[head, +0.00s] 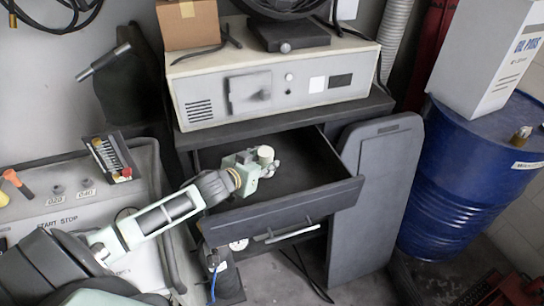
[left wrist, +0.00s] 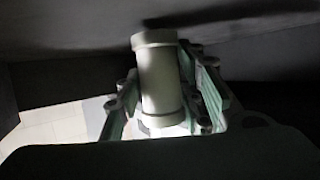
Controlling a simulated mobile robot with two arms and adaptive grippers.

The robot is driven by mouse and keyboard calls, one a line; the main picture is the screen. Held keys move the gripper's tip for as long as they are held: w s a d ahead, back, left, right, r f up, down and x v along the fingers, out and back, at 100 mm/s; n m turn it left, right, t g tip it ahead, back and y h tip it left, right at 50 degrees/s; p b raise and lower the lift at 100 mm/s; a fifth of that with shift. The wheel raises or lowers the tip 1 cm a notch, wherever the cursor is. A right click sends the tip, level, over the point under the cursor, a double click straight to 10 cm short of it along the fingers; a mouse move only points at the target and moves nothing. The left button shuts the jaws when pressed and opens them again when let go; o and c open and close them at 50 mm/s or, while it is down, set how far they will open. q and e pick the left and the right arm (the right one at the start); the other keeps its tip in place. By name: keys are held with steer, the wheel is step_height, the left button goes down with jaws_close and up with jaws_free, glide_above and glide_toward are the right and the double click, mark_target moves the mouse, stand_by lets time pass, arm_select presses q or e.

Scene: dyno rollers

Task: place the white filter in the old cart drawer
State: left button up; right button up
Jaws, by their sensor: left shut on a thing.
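The white filter (head: 265,154) is a small pale cylinder held at the tip of my left gripper (head: 262,163). In the left wrist view the filter (left wrist: 160,78) stands between the fingers of the gripper (left wrist: 165,100), which is shut on it. The old cart drawer (head: 300,205) is pulled open under the cart's top. In the head view, the gripper and filter are over the open drawer's inside. Whether the filter touches the drawer floor I cannot tell. My right gripper is not in view.
A beige metal box (head: 275,85) sits on the cart, with a cardboard box (head: 188,24) on top. A dark panel (head: 375,195) stands right of the drawer, beside a blue drum (head: 470,170). A control console (head: 60,205) is at the left. The drawer's right part looks empty.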

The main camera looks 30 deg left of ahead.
arm_select(q)
steer(key=shift+w+r, duration=0.4)
steer(key=shift+w, duration=0.4)
steer(key=shift+w+p, duration=0.45)
steer(key=shift+w, duration=0.8)
steer(key=shift+d+f, duration=0.1)
steer(key=shift+f, duration=0.5)
steer(key=shift+s+f, duration=0.1)
steer(key=shift+f, duration=0.05)
steer(key=shift+f, duration=0.2)
steer(key=o, duration=1.2)
